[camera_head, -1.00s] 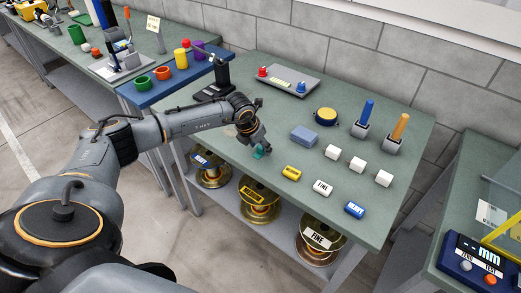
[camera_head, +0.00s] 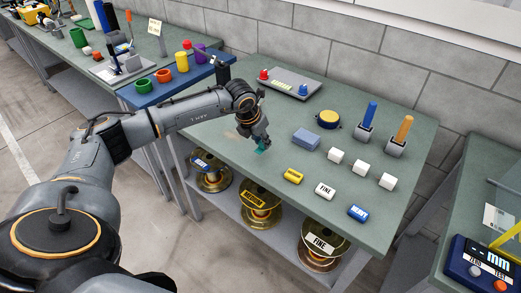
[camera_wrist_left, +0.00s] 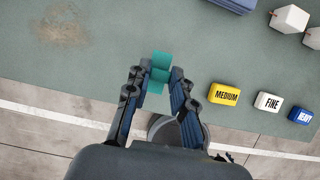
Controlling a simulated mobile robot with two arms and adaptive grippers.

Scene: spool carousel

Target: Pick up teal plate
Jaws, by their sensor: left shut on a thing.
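The teal plate (camera_wrist_left: 159,70) is small and sits between the two fingertips of my left gripper (camera_wrist_left: 158,80) in the left wrist view. In the head view my left gripper (camera_head: 262,141) is over the front edge part of the green bench, shut on the teal plate (camera_head: 263,147). The fingers hide part of the plate. I cannot tell for sure how far it is above the bench top. My right gripper is in neither view.
On the bench (camera_head: 230,147) lie yellow MEDIUM (camera_head: 293,176), white FINE (camera_head: 324,191) and blue HEAVY (camera_head: 358,213) blocks in a row. Behind them are a blue-grey block (camera_head: 306,138) and white cubes (camera_head: 361,167). Labelled spools (camera_head: 260,200) stand on the shelf below.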

